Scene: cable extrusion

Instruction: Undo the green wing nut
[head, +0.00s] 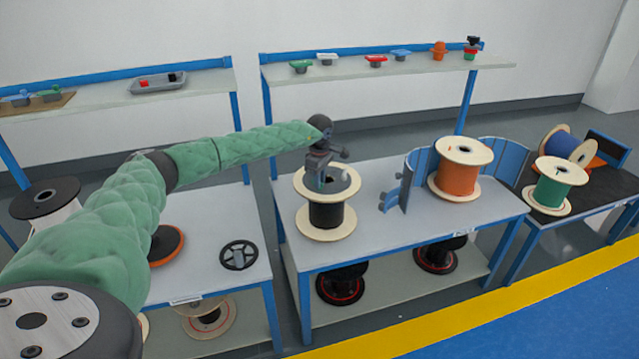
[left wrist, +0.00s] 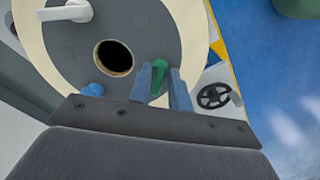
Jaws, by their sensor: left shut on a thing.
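The green wing nut (left wrist: 159,68) is on the grey top disc (left wrist: 145,25) of a spool, beside the disc's central hole. My left gripper (left wrist: 160,88) is shut on the green wing nut, one finger on each side of it. In the head view my left gripper (head: 325,176) points down onto the spool with black winding (head: 326,214) and pale flanges, upright on the middle table. A white wing nut (left wrist: 66,12) and a blue wing nut (left wrist: 92,89) are on the same disc. My right gripper is not in view.
An orange spool (head: 462,168) stands to the right on the middle table (head: 370,245), near blue curved panels (head: 508,160). A black handwheel (head: 239,255) lies on the left table. Several small coloured parts line the back shelf (head: 340,72). The table's front part is clear.

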